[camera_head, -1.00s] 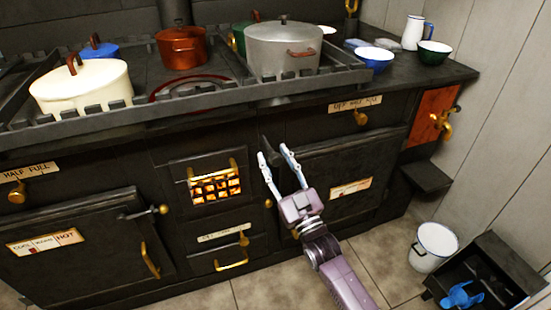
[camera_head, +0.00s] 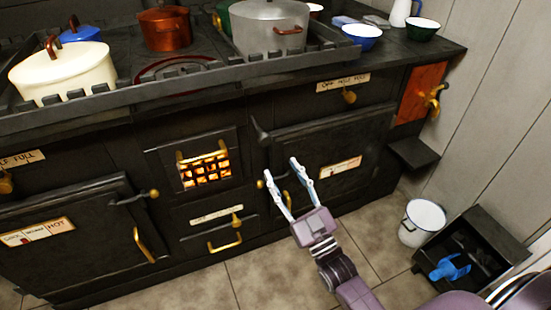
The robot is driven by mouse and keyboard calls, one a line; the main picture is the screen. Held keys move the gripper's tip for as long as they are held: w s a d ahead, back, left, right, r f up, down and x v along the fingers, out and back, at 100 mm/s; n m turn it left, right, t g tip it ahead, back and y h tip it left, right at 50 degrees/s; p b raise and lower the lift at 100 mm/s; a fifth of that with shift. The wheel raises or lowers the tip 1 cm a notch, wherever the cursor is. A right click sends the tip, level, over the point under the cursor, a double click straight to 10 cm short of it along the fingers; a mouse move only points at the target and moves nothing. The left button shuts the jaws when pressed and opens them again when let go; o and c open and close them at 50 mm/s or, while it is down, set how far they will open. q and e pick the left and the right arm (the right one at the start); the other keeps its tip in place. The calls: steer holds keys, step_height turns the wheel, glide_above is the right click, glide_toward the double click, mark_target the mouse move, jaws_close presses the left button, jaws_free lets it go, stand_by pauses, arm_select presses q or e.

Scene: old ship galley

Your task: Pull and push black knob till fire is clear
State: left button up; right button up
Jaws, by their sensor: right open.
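The black knob (camera_head: 261,133) sticks out of the dark stove front, just right of the fire grate and near the top left corner of the right oven door. The fire (camera_head: 206,171) glows orange behind a barred opening with a brass rail. My right gripper (camera_head: 281,168) is open and empty, below and slightly right of the knob, with its fingers pointing up and apart from it. My left gripper is not in view.
A cream pot (camera_head: 60,75), a copper pot (camera_head: 166,30) and a grey pot (camera_head: 270,30) stand on the stove top. A white bucket (camera_head: 422,222) and a black coal box (camera_head: 485,240) with a blue scoop (camera_head: 450,267) stand on the tiled floor at right.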

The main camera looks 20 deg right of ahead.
steer(key=shift+s+d+f, duration=0.1)
steer(key=shift+s+f, duration=0.1)
steer(key=shift+s, duration=0.3)
steer(key=shift+c, duration=0.2)
